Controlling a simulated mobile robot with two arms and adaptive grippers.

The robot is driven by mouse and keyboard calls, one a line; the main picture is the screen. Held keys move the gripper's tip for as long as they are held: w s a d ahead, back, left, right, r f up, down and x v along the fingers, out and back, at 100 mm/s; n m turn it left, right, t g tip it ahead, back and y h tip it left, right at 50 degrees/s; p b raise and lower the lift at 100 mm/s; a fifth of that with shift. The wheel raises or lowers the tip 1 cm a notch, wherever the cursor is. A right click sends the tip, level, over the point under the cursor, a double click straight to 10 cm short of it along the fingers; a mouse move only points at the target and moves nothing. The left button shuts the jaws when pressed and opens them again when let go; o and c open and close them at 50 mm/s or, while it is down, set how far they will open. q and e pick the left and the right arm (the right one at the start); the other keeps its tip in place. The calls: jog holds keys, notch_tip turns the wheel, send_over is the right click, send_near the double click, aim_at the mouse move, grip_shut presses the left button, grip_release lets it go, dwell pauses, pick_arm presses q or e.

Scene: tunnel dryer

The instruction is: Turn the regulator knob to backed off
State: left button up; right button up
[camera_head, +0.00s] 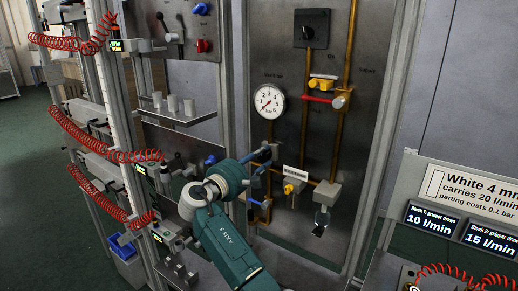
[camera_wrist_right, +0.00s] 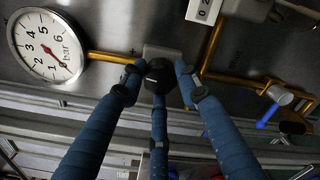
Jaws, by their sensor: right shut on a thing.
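The regulator knob (camera_wrist_right: 158,77) is a round black knob in the wrist view, on a grey body at the end of a brass pipe. My right gripper (camera_wrist_right: 159,80) is shut on it, with blue fingers at its left, right and lower sides. In the head view the right gripper (camera_head: 262,160) reaches to the panel below the gauge, and its wrist and fingers hide the knob there. The round white pressure gauge (camera_head: 268,101) is above the gripper; it also shows at the left of the wrist view (camera_wrist_right: 46,47). My left gripper is not in view.
Right of the gripper are a counter plate (camera_head: 294,173), a yellow knob (camera_head: 290,188) and a grey valve body (camera_head: 327,193). A red lever (camera_head: 318,99) and black rotary switch (camera_head: 311,29) sit higher. A blue-handled valve (camera_wrist_right: 267,116) is close by. Red coiled hoses (camera_head: 105,155) hang left.

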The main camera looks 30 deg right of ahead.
jog(key=shift+d+r+n+p, duration=0.2)
jog(key=shift+r+n+p, duration=0.2)
jog(key=shift+n+p, duration=0.3)
jog(key=o, duration=1)
jog(key=shift+c, duration=0.2)
jog(key=shift+o, duration=0.9)
jog(key=shift+d, duration=0.15)
jog(key=shift+d+f, duration=0.1)
jog(key=shift+f, duration=0.15)
jog(key=shift+s+a, duration=0.1)
jog(key=shift+a, duration=0.3)
jog(key=v, duration=1.1)
jog(key=shift+s, duration=0.15)
jog(key=shift+f, duration=0.15)
